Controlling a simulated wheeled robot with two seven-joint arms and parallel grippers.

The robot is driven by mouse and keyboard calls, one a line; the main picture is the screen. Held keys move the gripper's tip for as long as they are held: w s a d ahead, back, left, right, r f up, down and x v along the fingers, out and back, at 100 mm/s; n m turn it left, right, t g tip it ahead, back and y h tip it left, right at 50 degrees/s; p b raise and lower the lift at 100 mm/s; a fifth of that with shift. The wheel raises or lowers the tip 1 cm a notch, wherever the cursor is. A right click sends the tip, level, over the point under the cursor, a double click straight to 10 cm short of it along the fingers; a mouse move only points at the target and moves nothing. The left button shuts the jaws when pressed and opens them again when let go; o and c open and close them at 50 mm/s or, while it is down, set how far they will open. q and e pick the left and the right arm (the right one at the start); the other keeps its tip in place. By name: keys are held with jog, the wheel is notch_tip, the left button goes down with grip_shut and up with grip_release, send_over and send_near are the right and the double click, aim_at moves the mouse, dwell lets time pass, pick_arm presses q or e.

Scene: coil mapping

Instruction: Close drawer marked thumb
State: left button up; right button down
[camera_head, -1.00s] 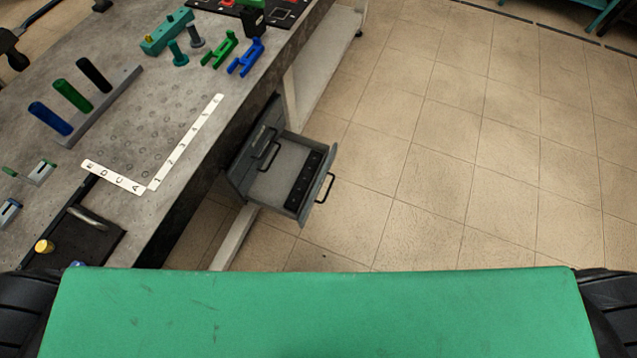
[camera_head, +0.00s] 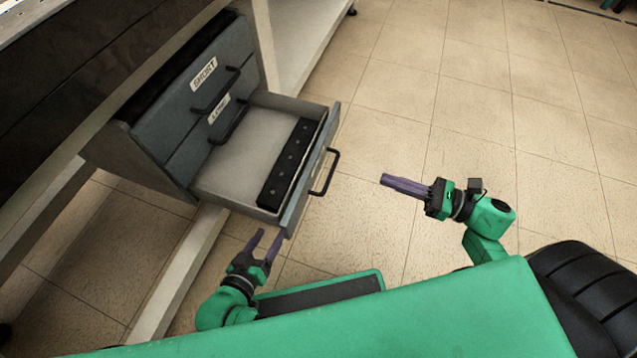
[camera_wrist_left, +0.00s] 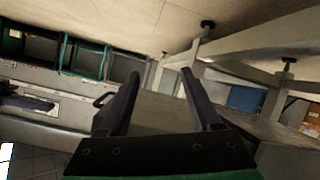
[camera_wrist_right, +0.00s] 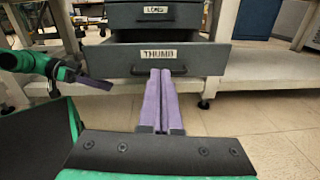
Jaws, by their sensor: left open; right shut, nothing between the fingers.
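The drawer marked THUMB (camera_wrist_right: 190,60) is pulled open; its label (camera_wrist_right: 158,54) and dark handle (camera_wrist_right: 143,70) face my right wrist camera. In the head view the open drawer (camera_head: 232,168) is the lowest of the cabinet, its front handle (camera_head: 328,172) on the outer side. My right gripper (camera_head: 385,179) is shut and empty, apart from the drawer front and to the right of the handle; its fingers (camera_wrist_right: 159,72) point at the drawer front in the right wrist view. My left gripper (camera_head: 268,238) is open and empty near the drawer's lower front corner.
A black strip (camera_head: 290,165) with small knobs lies inside the drawer. Shut drawers, one labelled SHORT (camera_head: 204,74) and another LONG (camera_wrist_right: 156,9), are above it. A pale table beam (camera_head: 185,265) runs below the cabinet. The tiled floor (camera_head: 470,110) to the right is clear.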

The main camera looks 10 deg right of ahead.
jog(key=n, duration=0.2)
jog(key=b, duration=0.2)
send_near(315, 162)
jog(key=shift+g, duration=0.4)
jog(key=x, duration=0.6)
jog(key=shift+w+d, duration=0.1)
jog(key=shift+w, duration=0.15)
pick_arm(q)
jog(key=shift+w+d+f+t, duration=0.15)
jog(key=shift+f+t, duration=0.25)
jog(key=shift+f, duration=0.55)
pick_arm(e)
jog(key=shift+w+a, duration=0.2)
jog(key=shift+a, duration=0.1)
